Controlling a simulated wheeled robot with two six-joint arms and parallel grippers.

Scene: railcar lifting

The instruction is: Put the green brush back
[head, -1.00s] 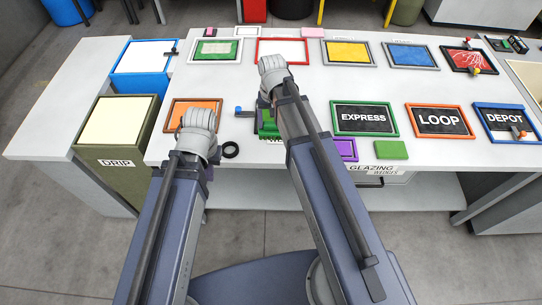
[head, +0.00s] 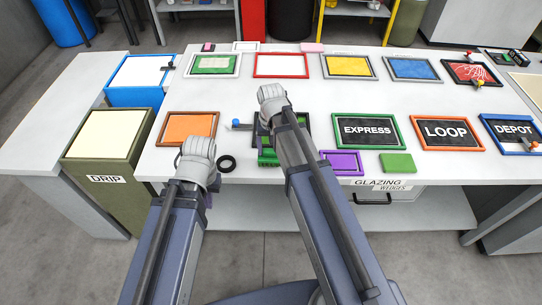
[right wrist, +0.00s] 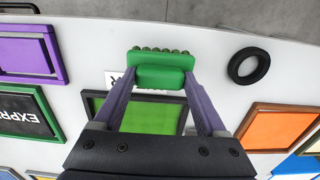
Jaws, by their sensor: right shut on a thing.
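The green brush (right wrist: 160,68) is between the fingertips of my right gripper (right wrist: 160,80), which is shut on it. Its row of bristle tufts shows along the far side. In the head view the brush (head: 268,158) is at the table's front edge, in front of a dark-framed green panel (head: 300,122); that panel (right wrist: 112,103) lies behind the brush in the right wrist view. A label beside it is partly hidden. I cannot tell the brush's height above the table. My left gripper (head: 198,165) points down near the front edge, its fingers hidden.
A black ring (head: 227,164) lies between my grippers. An orange framed panel (head: 188,127) is to the left, a purple one (head: 342,162) and a green block (head: 397,163) to the right. An olive DRIP bin (head: 106,148) stands at the left. The table's middle (head: 225,93) is clear.

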